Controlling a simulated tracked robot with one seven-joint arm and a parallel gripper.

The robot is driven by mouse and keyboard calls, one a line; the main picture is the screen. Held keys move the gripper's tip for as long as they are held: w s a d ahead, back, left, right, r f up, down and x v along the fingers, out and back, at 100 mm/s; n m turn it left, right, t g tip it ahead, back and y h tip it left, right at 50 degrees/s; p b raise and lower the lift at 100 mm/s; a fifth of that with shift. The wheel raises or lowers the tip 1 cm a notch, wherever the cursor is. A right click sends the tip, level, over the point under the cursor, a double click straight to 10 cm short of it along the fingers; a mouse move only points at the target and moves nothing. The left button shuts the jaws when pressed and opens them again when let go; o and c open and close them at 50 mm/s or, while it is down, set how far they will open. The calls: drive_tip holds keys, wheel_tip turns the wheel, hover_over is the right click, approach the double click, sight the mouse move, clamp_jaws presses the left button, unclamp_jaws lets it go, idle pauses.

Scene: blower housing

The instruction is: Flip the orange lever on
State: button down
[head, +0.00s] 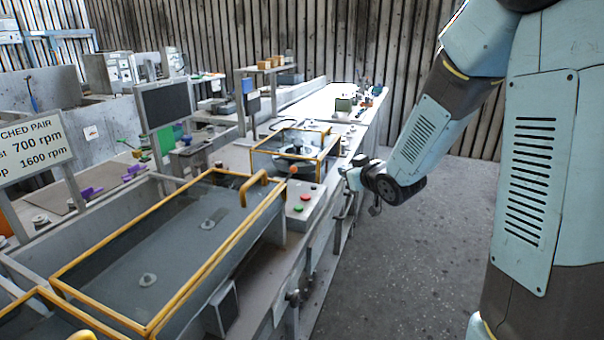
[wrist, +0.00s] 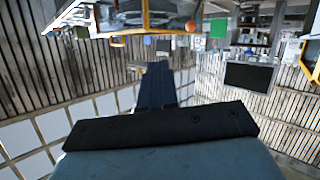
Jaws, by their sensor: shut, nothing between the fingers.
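The orange lever (head: 293,170) shows as a small orange knob at the far end of the grey control box, by the near corner of a yellow-framed guard. Its stem is too small to read, so I cannot tell its position. An orange knob (wrist: 191,26) also shows near the top of the wrist view. My gripper (head: 345,174) is to the right of the lever, near the bench's front edge, and apart from it. In the wrist view, my gripper's dark fingers (wrist: 158,70) are together with nothing between them.
The control box (head: 294,218) carries green and red buttons beside the lever. A long yellow-framed clear cover (head: 150,328) fills the near bench, and a smaller yellow-framed guard (head: 318,170) stands behind the lever. The floor (head: 430,250) right of the bench is clear.

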sight(295, 170)
drive_tip(key=a+f+y, duration=0.1)
drive_tip(key=a, duration=0.1)
drive_tip(key=a+f+n+y, duration=0.1)
drive_tip(key=a+f, duration=0.1)
drive_tip(key=shift+w+a+f+n+y, duration=0.2)
drive_tip(key=shift+a+n+y, duration=0.1)
drive_tip(key=shift+y, duration=0.1)
drive_tip(key=x, duration=1.4)
drive_tip(key=shift+f, duration=0.1)
